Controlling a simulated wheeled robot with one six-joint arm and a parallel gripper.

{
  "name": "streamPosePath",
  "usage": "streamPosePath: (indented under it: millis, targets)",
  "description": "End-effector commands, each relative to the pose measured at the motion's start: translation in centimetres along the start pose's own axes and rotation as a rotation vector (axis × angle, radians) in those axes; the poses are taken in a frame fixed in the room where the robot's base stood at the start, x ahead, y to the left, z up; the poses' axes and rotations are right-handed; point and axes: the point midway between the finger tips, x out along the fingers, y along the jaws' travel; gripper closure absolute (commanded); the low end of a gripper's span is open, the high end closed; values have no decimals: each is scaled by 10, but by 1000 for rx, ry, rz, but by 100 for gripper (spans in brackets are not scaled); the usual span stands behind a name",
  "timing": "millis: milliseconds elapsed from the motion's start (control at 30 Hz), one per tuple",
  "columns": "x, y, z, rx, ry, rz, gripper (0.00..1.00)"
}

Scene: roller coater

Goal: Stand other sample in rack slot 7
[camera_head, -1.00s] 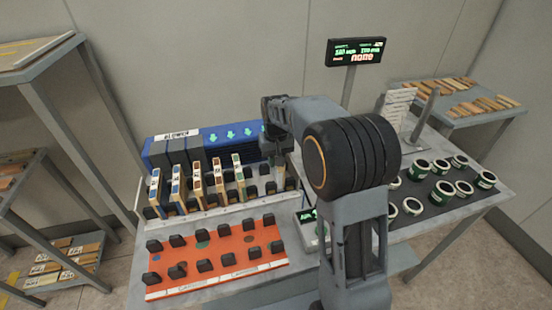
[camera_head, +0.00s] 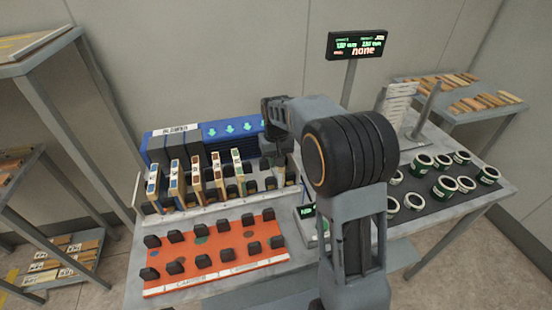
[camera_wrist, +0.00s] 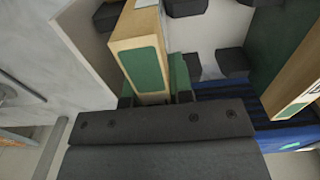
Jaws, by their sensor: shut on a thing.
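My gripper (camera_head: 277,163) is over the right end of the white sample rack (camera_head: 215,208), behind and left of my arm's large dark joint. In the wrist view it is shut on a wooden sample with a green face (camera_wrist: 138,68). In the head view that sample is mostly hidden by my gripper. Its lower end appears low among the rack's black holders, but I cannot tell whether it touches the rack base. Several other samples with coloured faces, such as the blue one (camera_head: 153,186), stand upright in the rack to the left. Slot numbers are not readable.
A blue blower (camera_head: 231,132) stands behind the rack. An orange carrier board (camera_head: 215,256) with black holders lies in front and has no samples. A small lit device (camera_head: 308,213) sits to the right. Several green-and-white rolls (camera_head: 445,187) stand on a dark mat. A display (camera_head: 357,46) reads "none".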

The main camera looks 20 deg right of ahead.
Motion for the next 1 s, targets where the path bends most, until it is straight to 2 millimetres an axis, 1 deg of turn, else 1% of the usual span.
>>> streamPosePath:
  millis: [100, 333, 367, 400, 633, 800, 1000]
  targets:
    - [3, 0, 0, 0, 1, 0, 100]
    - [3, 0, 0, 0, 1, 0, 100]
    - [3, 0, 0, 0, 1, 0, 76]
    - [3, 0, 0, 0, 1, 0, 72]
    - [3, 0, 0, 0, 1, 0, 50]
    - [3, 0, 0, 0, 0, 0, 49]
    - [3, 0, 0, 0, 0, 0, 30]
